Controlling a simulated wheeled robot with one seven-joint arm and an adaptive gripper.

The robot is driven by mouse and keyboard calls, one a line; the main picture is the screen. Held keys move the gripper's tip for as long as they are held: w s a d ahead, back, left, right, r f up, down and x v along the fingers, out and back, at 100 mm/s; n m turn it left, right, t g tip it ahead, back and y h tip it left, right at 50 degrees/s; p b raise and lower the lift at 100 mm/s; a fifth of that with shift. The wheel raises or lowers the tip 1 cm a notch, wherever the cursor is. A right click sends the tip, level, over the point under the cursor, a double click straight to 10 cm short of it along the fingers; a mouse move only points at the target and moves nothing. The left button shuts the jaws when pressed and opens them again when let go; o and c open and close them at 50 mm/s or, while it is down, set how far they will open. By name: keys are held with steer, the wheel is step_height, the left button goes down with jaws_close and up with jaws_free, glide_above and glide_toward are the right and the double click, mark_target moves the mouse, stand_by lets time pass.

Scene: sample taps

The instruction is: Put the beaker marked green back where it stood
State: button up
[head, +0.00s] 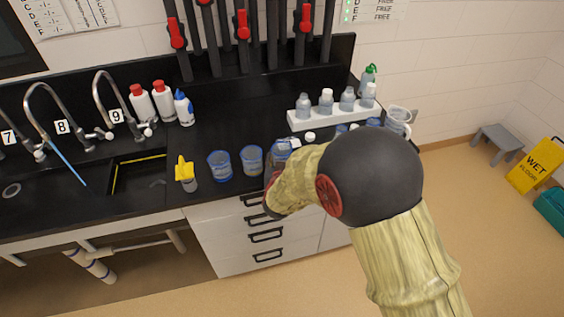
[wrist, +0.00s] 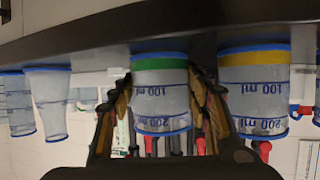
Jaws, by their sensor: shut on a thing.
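The wrist view is upside down, with the dark counter along its top. The beaker marked green (wrist: 160,105) is clear, with a blue rim, volume marks and a green band near its base. My gripper (wrist: 158,88) is shut on it, one finger on each side. It is upright; I cannot tell whether its base touches the counter. A similar beaker with a yellow band (wrist: 254,100) stands beside it, to the right in the wrist view. In the head view my arm hides the fingers and most of the held beaker.
Two blue-rimmed beakers (head: 219,166) (head: 252,160) stand on the black counter (head: 215,130) left of my wrist. A yellow-topped item (head: 186,174) is by the sink (head: 135,178). A white rack (head: 312,120) with bottles stands behind; a clear jug (head: 398,121) is right.

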steer(key=shift+r, duration=0.1)
steer(key=o, duration=1)
steer(key=shift+s+r, duration=0.1)
steer(key=p+v, duration=0.3)
steer(key=v, duration=0.8)
steer(key=shift+s+r, duration=0.1)
steer(key=shift+s, duration=0.3)
